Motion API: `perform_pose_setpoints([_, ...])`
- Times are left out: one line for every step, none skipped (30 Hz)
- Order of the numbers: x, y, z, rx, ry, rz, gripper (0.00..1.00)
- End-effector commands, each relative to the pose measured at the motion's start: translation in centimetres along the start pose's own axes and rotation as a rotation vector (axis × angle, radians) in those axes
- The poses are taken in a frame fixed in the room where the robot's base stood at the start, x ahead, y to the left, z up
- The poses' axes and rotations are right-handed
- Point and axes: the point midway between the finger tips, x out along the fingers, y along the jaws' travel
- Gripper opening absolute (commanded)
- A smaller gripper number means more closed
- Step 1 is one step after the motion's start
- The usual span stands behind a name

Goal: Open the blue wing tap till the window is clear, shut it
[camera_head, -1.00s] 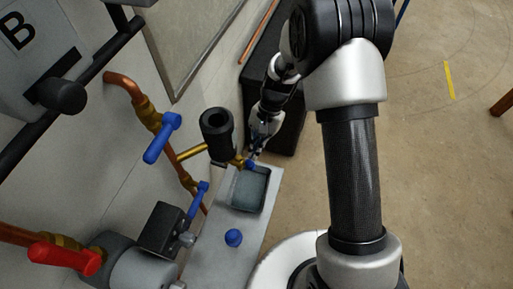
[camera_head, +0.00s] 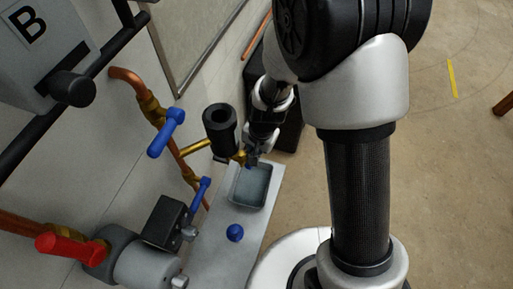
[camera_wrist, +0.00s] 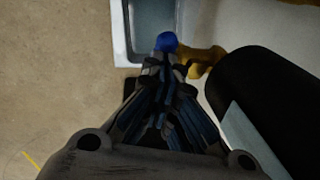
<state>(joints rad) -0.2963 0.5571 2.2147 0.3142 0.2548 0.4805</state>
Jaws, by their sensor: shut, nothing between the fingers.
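The blue wing tap (camera_wrist: 166,41) sits on a brass fitting (camera_wrist: 205,58), at the tip of my gripper (camera_wrist: 165,62) in the wrist view. My gripper is shut with nothing between its fingers. Its fingertips are close to the tap; I cannot tell if they touch it. In the head view my gripper (camera_head: 252,158) covers most of the tap, beside the brass fitting (camera_head: 238,155) that leads to a black cylinder (camera_head: 219,127). I cannot make out the window or whether it is clear.
A grey tray (camera_head: 232,184) lies below the tap on a narrow shelf (camera_head: 215,262) with a blue round knob (camera_head: 235,233). Blue lever handles (camera_head: 166,133) and (camera_head: 200,193) and a red lever (camera_head: 73,249) stand on copper pipes to the left. Open floor lies right.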

Motion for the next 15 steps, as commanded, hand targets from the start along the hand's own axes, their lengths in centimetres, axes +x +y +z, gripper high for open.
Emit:
perform_pose_setpoints([0.0, 0.1, 0.4, -0.001, -0.001, 0.001, 0.0])
perform_pose_setpoints([0.0, 0.1, 0.5, 0.0, -0.001, 0.001, 0.0])
perform_pose_setpoints([0.1, 0.1, 0.8, 0.0, -0.001, 0.0, 0.0])
perform_pose_setpoints([0.1, 0.1, 0.9, 0.0, -0.001, 0.0, 0.0])
perform_pose_setpoints([0.1, 0.2, 1.1, 0.0, -0.002, 0.001, 0.0])
perform_pose_setpoints([0.2, 0.2, 1.3, 0.0, -0.002, 0.001, 0.0])
perform_pose_setpoints([0.2, 0.3, 1.5, 0.0, -0.003, 0.001, 0.0])
perform_pose_setpoints([0.3, 0.3, 1.6, -0.001, -0.003, 0.001, 0.0])
perform_pose_setpoints([0.4, 0.3, 1.8, -0.001, -0.003, 0.001, 0.0])
perform_pose_setpoints([0.4, 0.3, 1.9, -0.001, -0.002, 0.001, 0.0])
perform_pose_setpoints([0.5, 0.3, 2.0, -0.001, -0.002, 0.001, 0.0])
perform_pose_setpoints([0.5, 0.4, 2.1, 0.0, -0.002, 0.001, 0.0])
perform_pose_setpoints([0.6, 0.4, 2.2, 0.0, -0.002, 0.0, 0.0])
perform_pose_setpoints([0.6, 0.4, 2.2, 0.0, -0.002, 0.001, 0.0])
perform_pose_setpoints([0.7, 0.4, 2.3, 0.001, -0.002, 0.001, 0.0])
